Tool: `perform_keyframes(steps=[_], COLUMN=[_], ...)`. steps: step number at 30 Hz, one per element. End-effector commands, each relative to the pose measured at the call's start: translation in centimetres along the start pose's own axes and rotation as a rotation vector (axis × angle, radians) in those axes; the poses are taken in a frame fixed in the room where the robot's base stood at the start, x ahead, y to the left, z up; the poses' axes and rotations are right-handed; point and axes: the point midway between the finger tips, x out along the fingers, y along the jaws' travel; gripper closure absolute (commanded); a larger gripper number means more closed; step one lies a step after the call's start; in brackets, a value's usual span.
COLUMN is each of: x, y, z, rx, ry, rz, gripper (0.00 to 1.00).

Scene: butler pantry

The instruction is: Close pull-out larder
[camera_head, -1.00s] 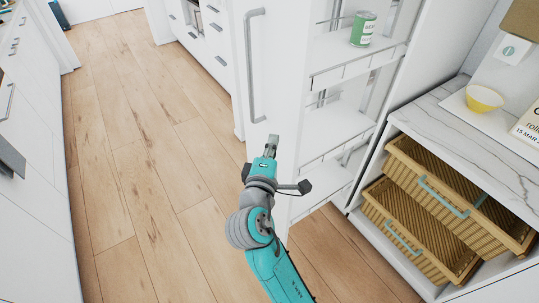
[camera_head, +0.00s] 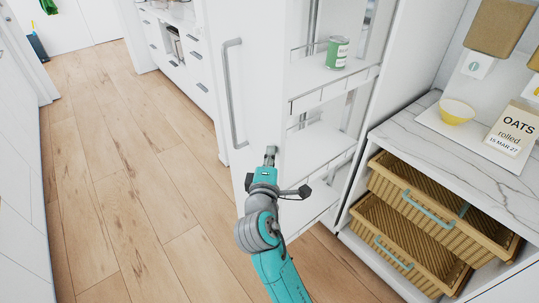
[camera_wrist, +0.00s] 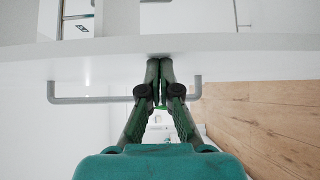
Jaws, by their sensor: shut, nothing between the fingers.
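The pull-out larder stands open. Its tall white front panel (camera_head: 262,75) carries a grey bar handle (camera_head: 232,95), and its side shows white shelves with wire rails (camera_head: 335,90). My gripper (camera_head: 271,150) is shut and empty, in front of the panel, right of the handle and near its lower end. In the wrist view my fingertips (camera_wrist: 160,60) reach the white panel band (camera_wrist: 60,60); whether they touch it I cannot tell. The handle (camera_wrist: 95,99) runs across that view, partly hidden by my fingers, which are not closed on it.
A green can (camera_head: 338,52) stands on a larder shelf. To the right are a marble counter (camera_head: 400,125) with a yellow bowl (camera_head: 457,111) and an oats packet (camera_head: 512,130), and wicker baskets (camera_head: 440,212) below. Open wooden floor (camera_head: 120,170) lies to the left.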

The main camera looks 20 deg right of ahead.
Motion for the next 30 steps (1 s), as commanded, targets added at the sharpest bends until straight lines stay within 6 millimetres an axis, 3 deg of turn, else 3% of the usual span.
perform_keyframes(steps=[5,11,30], x=[1.1,3.9,16.4], y=[0.0,0.1,0.1], z=[1.2,4.1,16.8], rx=[0.001,0.002,0.001], ry=[-0.004,-0.008,-0.008], rz=[0.0,0.001,0.0], gripper=[1.0,1.0,1.0])
